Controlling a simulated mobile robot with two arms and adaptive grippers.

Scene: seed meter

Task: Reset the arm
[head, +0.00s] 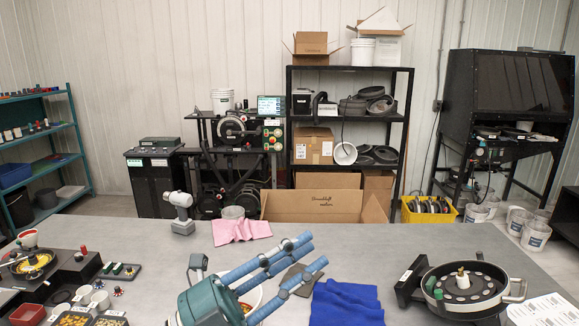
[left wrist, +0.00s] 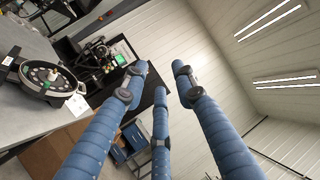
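My left gripper (head: 314,251) has a teal body and blue jointed fingers. It reaches over the front middle of the grey table (head: 400,245), with its fingers pointing right and up. In the left wrist view the fingers of this gripper (left wrist: 160,78) stand apart with nothing between them. The seed meter (head: 462,286), a round dark housing with a pale rim and a disc of holes, lies on the table to the right of the gripper, apart from it. The seed meter also shows at the left of the left wrist view (left wrist: 48,80). My right gripper is in neither view.
A blue cloth (head: 347,303) lies right of the gripper, and a bowl (head: 250,296) is partly hidden behind its fingers. A pink cloth (head: 241,231) and a drill-like tool (head: 181,212) lie farther back. Small parts and red bins (head: 28,314) crowd the left. The back right is clear.

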